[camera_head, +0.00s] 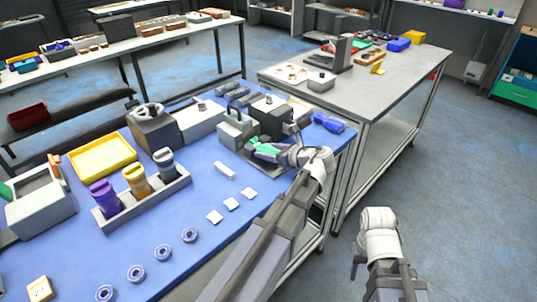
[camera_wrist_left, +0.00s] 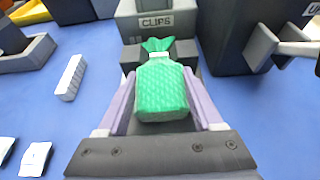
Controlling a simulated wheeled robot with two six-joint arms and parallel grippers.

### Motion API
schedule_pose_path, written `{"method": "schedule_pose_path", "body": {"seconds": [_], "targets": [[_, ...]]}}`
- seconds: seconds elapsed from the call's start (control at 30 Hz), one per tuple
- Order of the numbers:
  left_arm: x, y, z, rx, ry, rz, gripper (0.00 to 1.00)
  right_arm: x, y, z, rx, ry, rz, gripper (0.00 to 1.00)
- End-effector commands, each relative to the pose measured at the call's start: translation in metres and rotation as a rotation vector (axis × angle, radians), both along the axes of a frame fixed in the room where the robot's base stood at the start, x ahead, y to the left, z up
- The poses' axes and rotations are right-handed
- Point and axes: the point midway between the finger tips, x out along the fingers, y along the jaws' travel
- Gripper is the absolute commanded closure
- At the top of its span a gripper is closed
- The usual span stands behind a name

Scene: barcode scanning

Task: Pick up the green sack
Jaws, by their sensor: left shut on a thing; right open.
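The green sack (camera_wrist_left: 160,90) is in the left wrist view, a textured green bag with a gathered, flared top. The two pale purple fingers of my left gripper (camera_wrist_left: 162,98) are on either side of it, shut on it. In the head view the green sack (camera_head: 266,150) shows at the tip of my left gripper (camera_head: 264,153), partly covered by it, over the right end of the blue table. I cannot tell whether it touches the surface. My right gripper (camera_head: 357,262) is low at the right, away from the table, open and small in view.
A grey box labelled CLIPS (camera_wrist_left: 155,22) stands just beyond the sack. A dark box (camera_head: 270,120) and a blue item (camera_head: 329,122) are close by. A white block (camera_head: 225,170) and several white squares lie to the left. A rack (camera_head: 148,203) holds coloured bottles.

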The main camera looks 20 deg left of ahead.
Motion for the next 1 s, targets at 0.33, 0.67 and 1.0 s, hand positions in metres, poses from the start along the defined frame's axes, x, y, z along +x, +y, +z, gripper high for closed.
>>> {"method": "schedule_pose_path", "body": {"seconds": [0.33,0.67,1.0], "targets": [[0.0,0.0,0.001,0.0,0.0,0.0,1.0,0.0,0.0,0.001,0.0,0.0,0.0,0.5],[0.0,0.0,0.024,0.001,0.0,0.0,1.0,0.0,0.0,0.024,0.0,0.0,0.0,0.5],[0.0,0.0,0.076,0.001,0.0,0.0,1.0,0.0,0.0,0.076,0.0,0.0,0.0,0.5]]}}
